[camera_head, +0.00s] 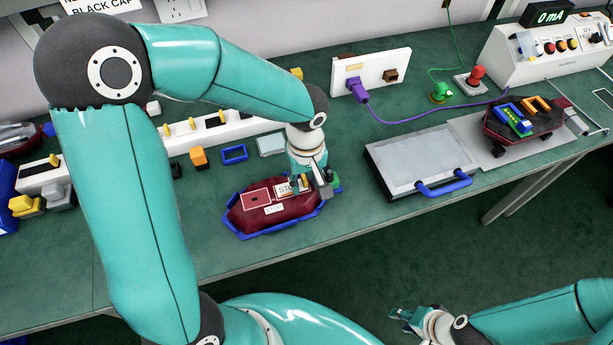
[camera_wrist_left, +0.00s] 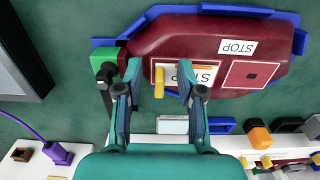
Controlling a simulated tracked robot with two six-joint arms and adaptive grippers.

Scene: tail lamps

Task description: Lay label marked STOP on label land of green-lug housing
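A dark red housing (camera_head: 296,209) lies in a blue-edged holder (camera_head: 244,236) near the table's front edge. A green lug (camera_wrist_left: 132,68) is at one end. On its top is a white STOP label (camera_wrist_left: 205,76) with an upright yellow tab (camera_wrist_left: 160,82); my left finger partly covers it. A second white STOP marking (camera_wrist_left: 237,47) lies flat on the housing beside a red square with a dark dot (camera_wrist_left: 252,74). My left gripper (camera_wrist_left: 158,75) is open, fingers either side of the yellow tab with gaps showing. My right gripper (camera_head: 404,317) is off the table at lower right; its opening is unclear.
A grey case with a blue handle (camera_head: 420,160) lies right of the housing. Another dark housing with blue and orange parts (camera_head: 522,118) sits on a grey plate. Behind stand a blue frame (camera_head: 234,154), an orange block (camera_head: 198,156) and a white strip with yellow tabs.

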